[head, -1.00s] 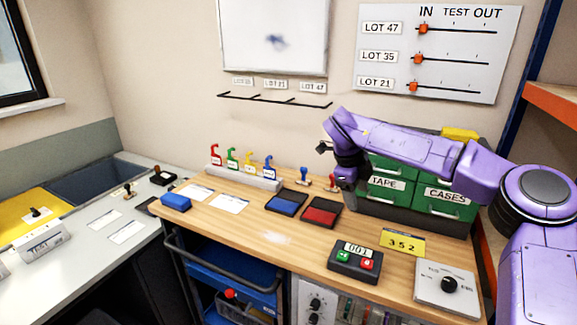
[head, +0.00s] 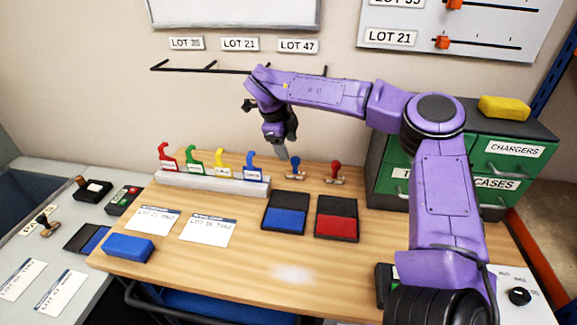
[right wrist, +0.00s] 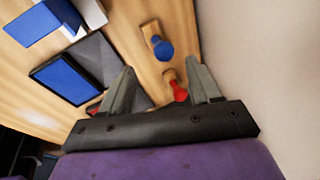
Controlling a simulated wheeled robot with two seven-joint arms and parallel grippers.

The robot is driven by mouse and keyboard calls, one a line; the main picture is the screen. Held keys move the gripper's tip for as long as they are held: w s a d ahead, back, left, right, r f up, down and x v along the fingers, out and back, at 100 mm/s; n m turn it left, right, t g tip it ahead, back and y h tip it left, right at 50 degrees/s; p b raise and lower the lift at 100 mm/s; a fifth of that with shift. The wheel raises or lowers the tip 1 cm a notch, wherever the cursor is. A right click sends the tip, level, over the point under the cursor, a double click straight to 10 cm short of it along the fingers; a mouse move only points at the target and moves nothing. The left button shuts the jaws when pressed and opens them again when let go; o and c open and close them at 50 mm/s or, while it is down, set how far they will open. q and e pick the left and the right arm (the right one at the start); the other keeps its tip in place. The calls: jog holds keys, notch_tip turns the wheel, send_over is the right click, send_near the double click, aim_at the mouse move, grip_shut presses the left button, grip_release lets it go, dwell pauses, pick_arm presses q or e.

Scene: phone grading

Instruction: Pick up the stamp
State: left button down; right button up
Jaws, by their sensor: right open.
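Two stamps stand at the back of the wooden bench: one with a blue handle (head: 295,167) and one with a red handle (head: 335,170). My right gripper (head: 282,153) is open and empty, above the bench and close to the blue stamp, on its left in the head view. In the right wrist view, the red stamp (right wrist: 179,92) shows between the open fingers (right wrist: 160,70), and the blue stamp (right wrist: 160,45) shows beyond the fingertips. Neither stamp appears to be gripped. My left gripper is out of view.
A blue ink pad (head: 285,218) and a red ink pad (head: 337,225) lie in front of the stamps. A rack of coloured hooks (head: 212,180) stands to the left. Green drawers (head: 505,160) stand on the right, and the wall is close behind.

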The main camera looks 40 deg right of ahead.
aim_at(294, 158)
jog(key=shift+s+d+f+p, duration=0.35)
jog(key=shift+s+d+f, duration=0.1)
jog(key=shift+d+f, duration=0.25)
jog(key=x, duration=0.2)
jog(key=w+p+x, duration=0.1)
jog(key=x, duration=0.1)
jog(key=shift+f, duration=0.5)
jog(key=shift+s, duration=0.15)
grip_shut()
